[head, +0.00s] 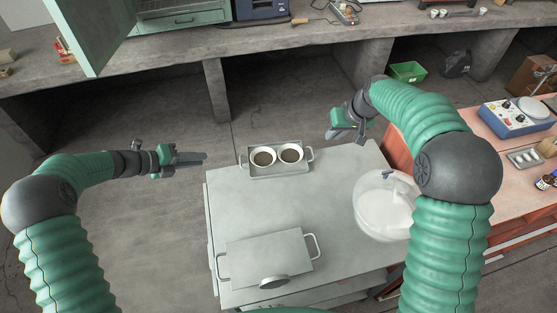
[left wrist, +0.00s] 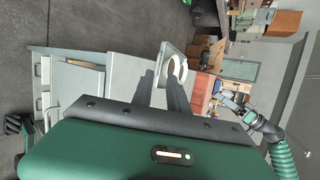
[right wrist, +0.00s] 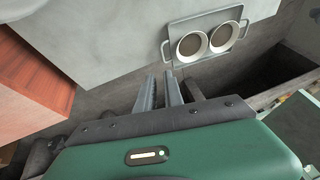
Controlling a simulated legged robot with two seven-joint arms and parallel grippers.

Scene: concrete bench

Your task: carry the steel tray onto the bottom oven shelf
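A small steel tray (head: 278,172) with a handle at each end sits at the far edge of the grey cart top. Two white bowls (head: 264,157) with dark brown contents stand in it. The tray also shows in the right wrist view (right wrist: 207,22). My left gripper (head: 205,158) is open and empty, left of the tray and apart from its left handle. My right gripper (head: 333,135) is open and empty, right of the tray and apart from its right handle. A green cabinet, seemingly the oven (head: 180,19), stands on the bench with its door (head: 95,32) open; its shelves are mostly cut off.
A flat grey piece with two handles (head: 268,258) lies at the cart's near side. A clear round container (head: 385,205) stands at the cart's right. A red-brown table (head: 500,170) with instruments is at right. Concrete bench pillars (head: 217,90) stand behind the cart. Floor left is clear.

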